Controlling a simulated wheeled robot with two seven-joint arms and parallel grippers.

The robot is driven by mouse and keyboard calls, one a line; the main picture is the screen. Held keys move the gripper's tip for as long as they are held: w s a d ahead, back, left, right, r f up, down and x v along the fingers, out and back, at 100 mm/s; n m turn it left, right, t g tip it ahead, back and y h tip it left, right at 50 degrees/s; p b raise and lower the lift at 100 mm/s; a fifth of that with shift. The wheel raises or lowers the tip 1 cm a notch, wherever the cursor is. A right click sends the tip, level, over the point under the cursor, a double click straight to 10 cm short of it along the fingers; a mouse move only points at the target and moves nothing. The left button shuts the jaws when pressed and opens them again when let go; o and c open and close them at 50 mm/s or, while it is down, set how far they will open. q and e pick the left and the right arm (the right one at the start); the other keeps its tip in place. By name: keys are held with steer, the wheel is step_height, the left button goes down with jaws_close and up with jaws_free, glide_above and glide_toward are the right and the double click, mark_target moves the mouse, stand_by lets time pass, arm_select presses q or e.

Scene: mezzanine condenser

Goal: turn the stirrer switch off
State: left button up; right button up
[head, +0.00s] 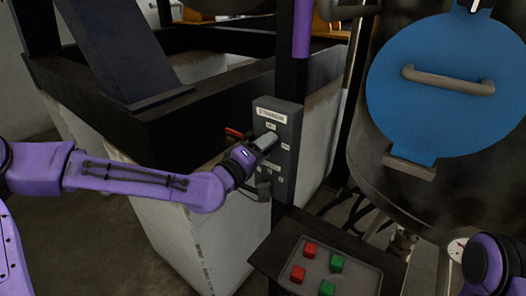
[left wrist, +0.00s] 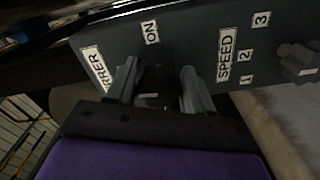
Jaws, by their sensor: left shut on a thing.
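The dark grey stirrer switch box (head: 283,172) is mounted on a dark post in the middle of the head view. In the left wrist view its panel (left wrist: 190,45) carries a partly hidden label ending in RRER and an ON label (left wrist: 151,32). My left gripper (head: 267,141) reaches the upper part of the box from the left. Its two fingers are shut on the black stirrer switch knob (left wrist: 158,88), which shows between them in the wrist view. The fingers partly hide the knob, so its setting is hard to tell.
Beside it are a SPEED label (left wrist: 225,54) and a second knob (left wrist: 298,62). A dark tray (head: 345,281) with red and green blocks stands below right. A vessel with a blue round lid (head: 445,85) is at the right. My right arm shows at the lower right edge.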

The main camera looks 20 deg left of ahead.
arm_select(q)
steer(key=shift+n, duration=0.6)
steer(key=o, duration=1)
steer(key=shift+c, duration=0.2)
